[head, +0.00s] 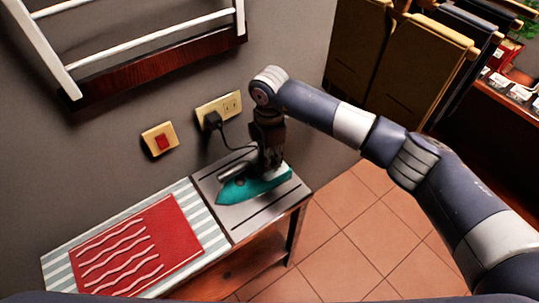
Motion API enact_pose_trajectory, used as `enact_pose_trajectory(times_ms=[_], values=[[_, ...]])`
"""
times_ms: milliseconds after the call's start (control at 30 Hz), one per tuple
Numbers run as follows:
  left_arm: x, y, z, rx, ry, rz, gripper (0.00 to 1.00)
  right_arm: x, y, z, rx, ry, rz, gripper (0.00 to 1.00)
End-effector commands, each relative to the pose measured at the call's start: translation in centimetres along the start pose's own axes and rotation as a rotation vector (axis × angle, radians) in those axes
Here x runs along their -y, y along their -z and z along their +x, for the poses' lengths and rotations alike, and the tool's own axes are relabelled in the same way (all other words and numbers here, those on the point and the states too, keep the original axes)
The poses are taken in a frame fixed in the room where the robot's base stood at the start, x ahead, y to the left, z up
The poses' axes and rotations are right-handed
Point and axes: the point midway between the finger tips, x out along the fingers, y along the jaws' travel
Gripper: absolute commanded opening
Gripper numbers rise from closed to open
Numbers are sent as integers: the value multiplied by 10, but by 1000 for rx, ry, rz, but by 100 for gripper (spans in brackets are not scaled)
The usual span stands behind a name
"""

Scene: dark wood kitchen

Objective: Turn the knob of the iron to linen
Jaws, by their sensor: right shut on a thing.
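A teal iron (252,186) rests on the dark metal plate (229,220) at the right end of a narrow ironing table. My right gripper (268,165) points down over the iron and is shut on a part of it, around the top near the knob area. The gripper covers that part, so the knob and its setting cannot be seen. My left gripper is not in view.
A red cloth (188,222) with wavy lines lies on the striped table cover (62,262). A black plug (212,120) sits in the wall socket (231,103), beside a red switch (161,141). A white rack (120,48) hangs above. Tiled floor (335,235) is clear at right.

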Motion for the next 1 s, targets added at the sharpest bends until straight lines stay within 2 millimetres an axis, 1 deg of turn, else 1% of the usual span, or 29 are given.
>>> enact_pose_trajectory(times_ms=[500,533,567,600,633,900,1000], values=[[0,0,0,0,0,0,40,-1,0,-2,-1,-3,21,0],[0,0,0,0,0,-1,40,-1,0,-2,-1,-3,21,24],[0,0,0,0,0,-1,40,-1,0,-2,-1,-3,21,30],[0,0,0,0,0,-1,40,-1,0,-2,-2,-3,20,39],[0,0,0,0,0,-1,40,-1,0,-1,-1,-3,20,42],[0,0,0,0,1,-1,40,0,0,-1,-1,-1,20,42],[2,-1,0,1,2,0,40,-1,0,-4,-1,-2,19,42]])
